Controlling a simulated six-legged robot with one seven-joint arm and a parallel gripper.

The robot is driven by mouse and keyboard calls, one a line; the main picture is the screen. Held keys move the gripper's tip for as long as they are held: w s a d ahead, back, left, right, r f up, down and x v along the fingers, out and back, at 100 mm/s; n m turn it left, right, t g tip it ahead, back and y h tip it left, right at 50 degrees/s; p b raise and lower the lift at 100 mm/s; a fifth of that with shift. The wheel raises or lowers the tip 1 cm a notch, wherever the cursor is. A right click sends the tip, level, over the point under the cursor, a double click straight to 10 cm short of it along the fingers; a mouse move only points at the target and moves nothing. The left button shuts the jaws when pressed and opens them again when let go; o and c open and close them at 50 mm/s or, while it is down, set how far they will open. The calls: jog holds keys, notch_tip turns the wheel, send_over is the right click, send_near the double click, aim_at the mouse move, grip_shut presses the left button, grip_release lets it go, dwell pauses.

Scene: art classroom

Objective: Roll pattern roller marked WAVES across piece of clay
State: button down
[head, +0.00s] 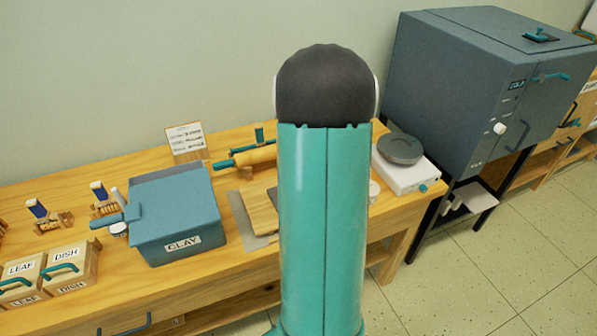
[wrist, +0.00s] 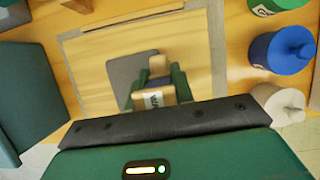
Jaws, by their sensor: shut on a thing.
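The pattern roller (wrist: 155,99) is a pale wooden piece with a white label, only partly readable, that seems to start with WAV. My gripper (wrist: 154,84) is shut on it, with a dark green finger on each side. The piece of clay (wrist: 122,68) is a flat grey slab on a wooden board (wrist: 95,60), beside and partly behind the roller in the wrist view. I cannot tell whether the roller touches the clay.
A blue-grey CLAY box (head: 175,220) stands left of the board, and a rolling pin (head: 250,156) lies behind it. Several lidded jars, including a blue one (wrist: 280,52), stand at the right in the wrist view. A small wheel (head: 400,165) and a kiln (head: 480,90) are at right.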

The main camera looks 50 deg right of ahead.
jog(key=shift+w+a, duration=0.1)
jog(key=shift+a, duration=0.15)
jog(key=shift+w+a, duration=0.3)
jog(key=shift+a, duration=0.2)
jog(key=shift+r, duration=0.1)
jog(key=shift+w+a, duration=0.1)
jog(key=shift+a, duration=0.05)
